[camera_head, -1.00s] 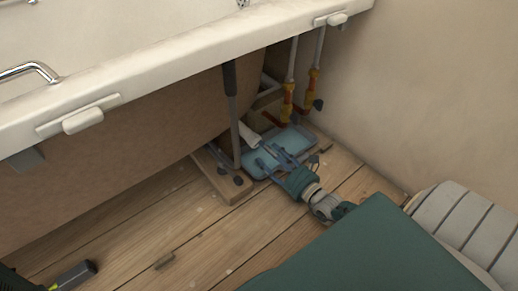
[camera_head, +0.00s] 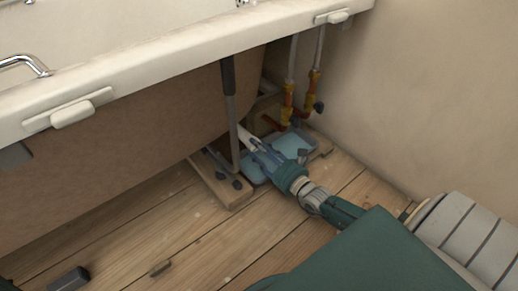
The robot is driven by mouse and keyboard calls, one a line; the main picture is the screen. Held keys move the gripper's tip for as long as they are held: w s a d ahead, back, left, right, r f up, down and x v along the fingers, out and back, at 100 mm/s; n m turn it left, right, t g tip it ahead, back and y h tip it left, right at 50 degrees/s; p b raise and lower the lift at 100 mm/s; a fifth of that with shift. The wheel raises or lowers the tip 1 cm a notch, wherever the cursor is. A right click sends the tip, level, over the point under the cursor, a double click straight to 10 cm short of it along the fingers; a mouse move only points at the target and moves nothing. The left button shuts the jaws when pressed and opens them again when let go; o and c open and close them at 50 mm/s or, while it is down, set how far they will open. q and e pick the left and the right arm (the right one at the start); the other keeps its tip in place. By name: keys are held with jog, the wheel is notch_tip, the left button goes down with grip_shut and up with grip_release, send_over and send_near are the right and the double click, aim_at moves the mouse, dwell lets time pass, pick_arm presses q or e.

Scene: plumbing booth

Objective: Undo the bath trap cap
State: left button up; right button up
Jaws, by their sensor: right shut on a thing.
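The white bath trap (camera_head: 243,133) shows as a pale tube under the tub, behind the upright stand leg. My right gripper (camera_head: 256,151) reaches in from the lower right, low over the blue-lined tray, with its fingers at the lower end of the trap. It is shut on the trap's end, where the cap sits. The cap is mostly hidden by the fingers and too small to make out. My left gripper is not in view.
Copper pipes with valves (camera_head: 313,92) rise at the right. A dark block (camera_head: 68,279) lies on the open floorboards.

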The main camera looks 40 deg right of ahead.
jog(key=shift+r+n, duration=0.1)
jog(key=shift+n, duration=1.6)
jog(key=o, duration=1.2)
jog(key=shift+c, duration=0.2)
jog(key=shift+s, duration=0.25)
jog(key=s, duration=0.7)
jog(key=s+d, duration=0.1)
jog(key=s, duration=0.3)
jog(key=shift+s, duration=0.25)
